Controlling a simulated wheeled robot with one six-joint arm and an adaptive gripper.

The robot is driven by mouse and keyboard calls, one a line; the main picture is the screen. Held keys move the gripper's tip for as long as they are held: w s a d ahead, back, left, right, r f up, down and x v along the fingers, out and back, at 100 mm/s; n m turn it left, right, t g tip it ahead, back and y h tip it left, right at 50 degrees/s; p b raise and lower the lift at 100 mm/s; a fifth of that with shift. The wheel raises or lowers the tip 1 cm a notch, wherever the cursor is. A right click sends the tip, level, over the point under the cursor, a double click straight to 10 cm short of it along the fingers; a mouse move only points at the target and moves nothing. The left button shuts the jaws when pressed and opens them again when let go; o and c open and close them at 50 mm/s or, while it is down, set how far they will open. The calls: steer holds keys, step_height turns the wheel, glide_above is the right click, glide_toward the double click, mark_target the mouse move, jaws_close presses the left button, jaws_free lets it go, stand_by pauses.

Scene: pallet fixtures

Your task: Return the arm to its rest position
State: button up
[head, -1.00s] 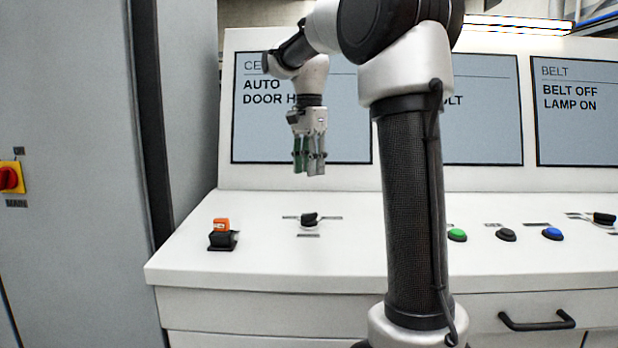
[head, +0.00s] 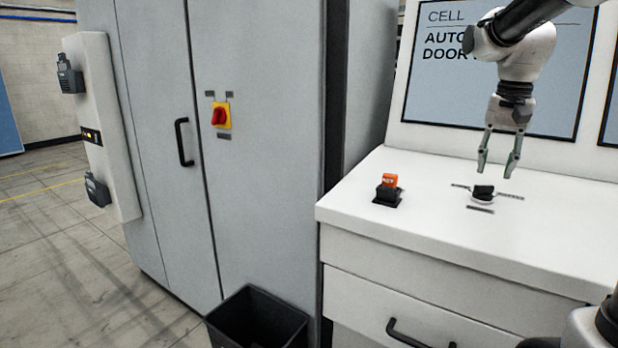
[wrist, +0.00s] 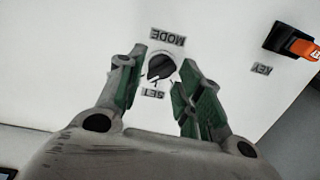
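My gripper (head: 498,160) hangs at the right of the head view, fingers pointing down, above the console desk. Its two fingers are apart with nothing between them. Below it is a black rotary knob (head: 483,192) on the desk, and I see a gap between the fingertips and the knob. In the wrist view my gripper (wrist: 158,90) is open, and the knob (wrist: 161,66) shows between and beyond the fingertips, with the labels MODE and SET upside down beside it.
An orange key switch (head: 389,184) stands on the desk (head: 440,170) left of the knob. A grey cabinet (head: 270,130) with a red and yellow main switch (head: 221,116) is to the left. A black bin (head: 258,318) stands on the floor. Open floor lies at far left.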

steer(key=s+f+n, duration=0.1)
steer(key=s, duration=0.2)
steer(key=s+a+f+n+t, duration=0.1)
steer(key=s+n, duration=0.1)
steer(key=s, duration=0.2)
steer(key=s+a+f+n, duration=0.1)
steer(key=s+f+n, duration=0.1)
steer(key=s, duration=0.2)
steer(key=shift+a, duration=0.25)
steer(key=s+a+f+n+t, duration=0.2)
steer(key=s, duration=0.7)
steer(key=shift+s, duration=0.25)
